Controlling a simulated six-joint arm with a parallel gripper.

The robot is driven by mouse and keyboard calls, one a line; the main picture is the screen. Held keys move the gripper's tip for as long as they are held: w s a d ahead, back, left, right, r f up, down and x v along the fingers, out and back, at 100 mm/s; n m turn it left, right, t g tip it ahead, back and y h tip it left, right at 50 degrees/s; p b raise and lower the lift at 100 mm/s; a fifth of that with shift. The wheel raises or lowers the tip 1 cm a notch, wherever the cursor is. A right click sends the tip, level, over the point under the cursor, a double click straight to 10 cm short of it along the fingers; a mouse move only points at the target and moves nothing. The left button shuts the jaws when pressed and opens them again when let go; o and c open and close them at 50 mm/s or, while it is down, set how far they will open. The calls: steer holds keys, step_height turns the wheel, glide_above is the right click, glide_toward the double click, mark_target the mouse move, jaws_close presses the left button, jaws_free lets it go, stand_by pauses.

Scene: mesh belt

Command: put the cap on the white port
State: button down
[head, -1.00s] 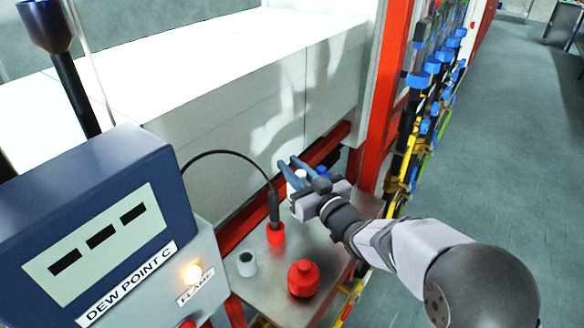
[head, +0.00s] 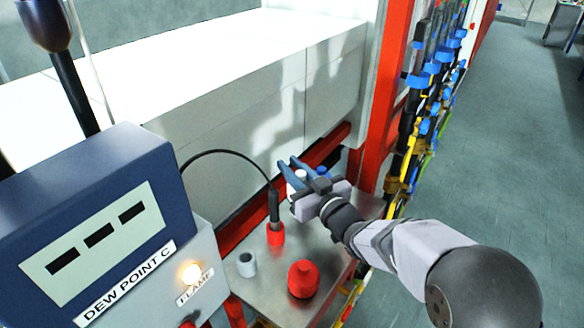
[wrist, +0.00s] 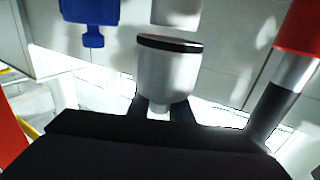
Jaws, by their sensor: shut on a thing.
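My gripper (head: 290,168) is at the back of the metal shelf, beside the cable's dark plug. In the wrist view its dark fingers (wrist: 164,112) are shut on the cap (wrist: 168,80), a whitish cup with a dark rim. The white port (wrist: 176,11) shows just beyond the cap, cut off by the top edge. A pale gap separates the rim from the port, so the two look apart. In the head view a small white piece (head: 300,175) shows by the fingers; I cannot tell whether it is cap or port.
A blue fitting (wrist: 90,15) is left of the white port. A red and silver piece (wrist: 297,40) is at the right. On the metal shelf (head: 262,290) stand a grey cup (head: 246,265) and a red cap (head: 303,280). A black cable runs to a plug (head: 274,207) in a red socket (head: 276,236).

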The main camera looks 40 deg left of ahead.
steer(key=shift+f+b, duration=0.9)
steer(key=shift+f, duration=0.15)
steer(key=c, duration=1.5)
jaws_free()
steer(key=shift+c, duration=0.2)
steer(key=shift+d, duration=0.1)
steer(key=b+v, duration=0.2)
steer(key=v, duration=0.5)
